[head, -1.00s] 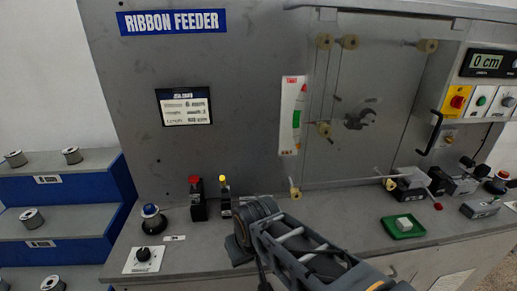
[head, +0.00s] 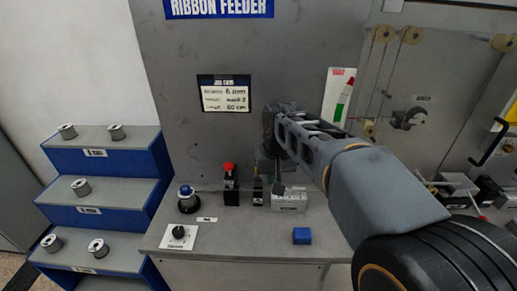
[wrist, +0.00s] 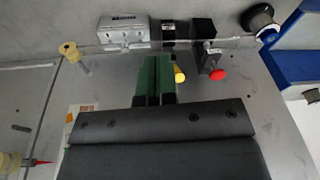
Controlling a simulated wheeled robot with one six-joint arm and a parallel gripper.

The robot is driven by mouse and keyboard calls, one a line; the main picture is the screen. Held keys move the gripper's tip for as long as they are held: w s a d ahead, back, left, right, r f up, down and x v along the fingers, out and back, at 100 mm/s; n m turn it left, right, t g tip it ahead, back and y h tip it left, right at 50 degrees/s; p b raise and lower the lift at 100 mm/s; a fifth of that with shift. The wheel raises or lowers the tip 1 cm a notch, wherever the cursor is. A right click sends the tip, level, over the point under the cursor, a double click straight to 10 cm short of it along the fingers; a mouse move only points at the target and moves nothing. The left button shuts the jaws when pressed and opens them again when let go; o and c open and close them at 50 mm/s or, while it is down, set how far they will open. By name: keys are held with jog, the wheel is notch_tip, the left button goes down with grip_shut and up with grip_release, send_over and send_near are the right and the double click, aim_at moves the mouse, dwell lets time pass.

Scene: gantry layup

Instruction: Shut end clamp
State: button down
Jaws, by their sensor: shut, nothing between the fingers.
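Two small black blocks stand side by side on the bench; I cannot tell from the frames which is the end clamp. One block (head: 231,190) has a red knob, whose red tip (wrist: 217,74) also shows in the wrist view. The other block (head: 258,192) has a yellow knob (wrist: 180,73) and is partly hidden by my gripper in the head view. My gripper (wrist: 153,62) is shut and empty, its green fingers together just left of the yellow knob. I cannot tell whether they touch it, nor whether either block is closed.
A grey labelled box (head: 289,201) stands close right of the blocks; a thin ribbon or rod runs along this row. A blue block (head: 302,236), a blue-topped button (head: 186,200) and a dial plate (head: 179,236) are on the bench. Blue steps (head: 105,165) with spools stand left.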

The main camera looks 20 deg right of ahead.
jog(key=w+d+r+m+g+p, duration=0.1)
jog(key=w+r, duration=0.3)
jog(key=w, duration=0.4)
jog(key=w+d+r+m+g+p, duration=0.1)
jog(key=w+r+p, duration=0.3)
jog(key=w, duration=0.4)
jog(key=shift+w+d+r+g+y+p, duration=0.3)
jog(key=shift+d+r+g+y, duration=0.1)
jog(key=shift+r+g, duration=0.15)
jog(key=shift+f, duration=0.1)
jog(key=s+f, duration=0.1)
jog(key=f, duration=0.2)
jog(key=s+a+f, duration=0.1)
jog(key=f, duration=0.3)
jog(key=s+a+f, duration=0.1)
jog(key=f, duration=0.3)
jog(key=shift+a, duration=0.1)
jog(key=shift+s+a+f, duration=0.3)
jog(key=shift+s+f, duration=0.15)
jog(key=shift+f, duration=0.05)
jog(key=shift+f, duration=0.1)
